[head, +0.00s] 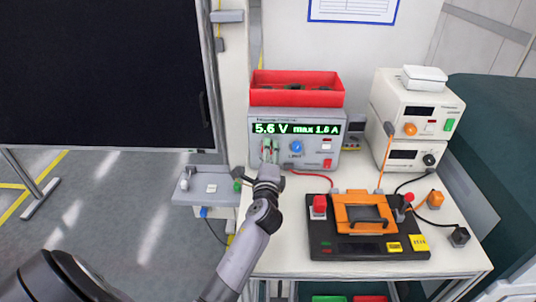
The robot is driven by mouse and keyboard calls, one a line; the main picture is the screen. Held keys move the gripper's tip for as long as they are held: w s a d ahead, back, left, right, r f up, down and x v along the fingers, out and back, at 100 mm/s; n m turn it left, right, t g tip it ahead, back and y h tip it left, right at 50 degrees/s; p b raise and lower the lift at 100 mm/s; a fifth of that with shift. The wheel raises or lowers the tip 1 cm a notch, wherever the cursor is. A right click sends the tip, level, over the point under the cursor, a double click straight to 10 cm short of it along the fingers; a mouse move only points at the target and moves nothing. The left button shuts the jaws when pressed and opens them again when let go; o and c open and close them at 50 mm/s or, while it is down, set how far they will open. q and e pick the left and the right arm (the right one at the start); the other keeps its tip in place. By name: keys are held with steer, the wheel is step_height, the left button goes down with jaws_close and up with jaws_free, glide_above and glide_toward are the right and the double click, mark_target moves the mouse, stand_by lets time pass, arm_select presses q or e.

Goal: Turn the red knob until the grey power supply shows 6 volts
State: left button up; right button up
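The grey power supply (315,167) stands at the back of the white bench. Its green display (297,128) reads 5.6 V, followed by max 1.6 A, the last figure less sharp. A blue knob (296,147) sits at the middle of its front panel. The gripper covers the spot there; a red knob cannot be made out clearly behind the fingers. Whether the fingers are closed on it cannot be told. My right gripper is out of view.
A red bin (297,97) sits on top of the supply. White instruments (415,105) are stacked at right. A black and orange fixture (365,250) with cables lies in front. A grey side shelf (207,197) is at left. A dark board (100,75) stands beyond.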

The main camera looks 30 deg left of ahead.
arm_select(q)
steer(key=shift+o, duration=0.5)
steer(key=v, duration=1.2)
